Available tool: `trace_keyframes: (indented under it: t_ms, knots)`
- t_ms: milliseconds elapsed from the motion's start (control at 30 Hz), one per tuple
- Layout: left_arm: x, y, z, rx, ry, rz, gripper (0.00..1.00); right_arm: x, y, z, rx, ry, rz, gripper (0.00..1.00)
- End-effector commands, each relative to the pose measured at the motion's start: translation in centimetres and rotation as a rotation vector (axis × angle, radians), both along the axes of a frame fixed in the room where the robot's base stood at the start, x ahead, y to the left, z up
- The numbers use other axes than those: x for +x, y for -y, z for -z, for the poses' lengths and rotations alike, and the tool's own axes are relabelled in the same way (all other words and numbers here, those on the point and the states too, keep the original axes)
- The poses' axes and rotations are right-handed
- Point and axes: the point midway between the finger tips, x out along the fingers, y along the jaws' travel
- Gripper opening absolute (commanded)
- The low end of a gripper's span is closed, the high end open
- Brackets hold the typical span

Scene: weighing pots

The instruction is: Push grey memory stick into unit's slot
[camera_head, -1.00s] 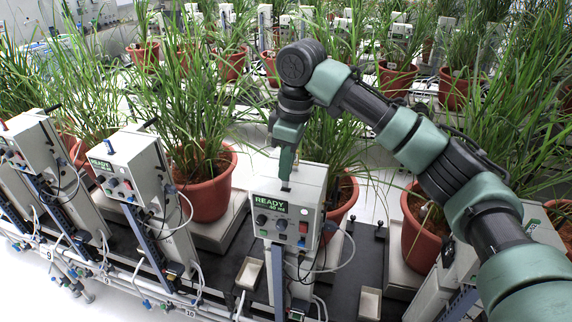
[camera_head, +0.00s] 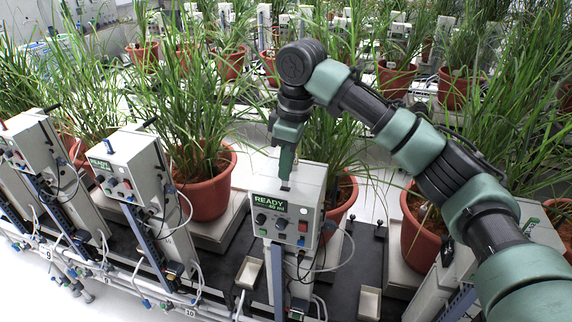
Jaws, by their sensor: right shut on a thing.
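The unit (camera_head: 303,207) is a pale grey box with a green "READY" label, dark knobs, a blue button and a red switch on its front. My right gripper (camera_head: 286,172) points down from above onto the unit's top. It is shut, with its fingertips at a small dark spot on the top face. The memory stick is mostly hidden by the fingers and I cannot make out its grey body or how deep it sits. My left gripper is not in view.
Similar units (camera_head: 139,163) stand to the left with cables and tubes. Potted grasses in red pots (camera_head: 207,187) stand behind and on both sides of the unit. A small empty tray (camera_head: 369,302) lies on the black bench (camera_head: 345,262) at the right.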

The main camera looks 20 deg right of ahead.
Motion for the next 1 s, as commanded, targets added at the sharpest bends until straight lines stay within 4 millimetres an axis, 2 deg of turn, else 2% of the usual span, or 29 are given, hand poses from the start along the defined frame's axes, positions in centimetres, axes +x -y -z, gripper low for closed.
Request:
trace_keyframes:
  t_ms: [1000]
  knots:
    - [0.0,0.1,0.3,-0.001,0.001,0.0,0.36,0.0,0.0,2.0,0.0,-0.001,0.0,0.0]
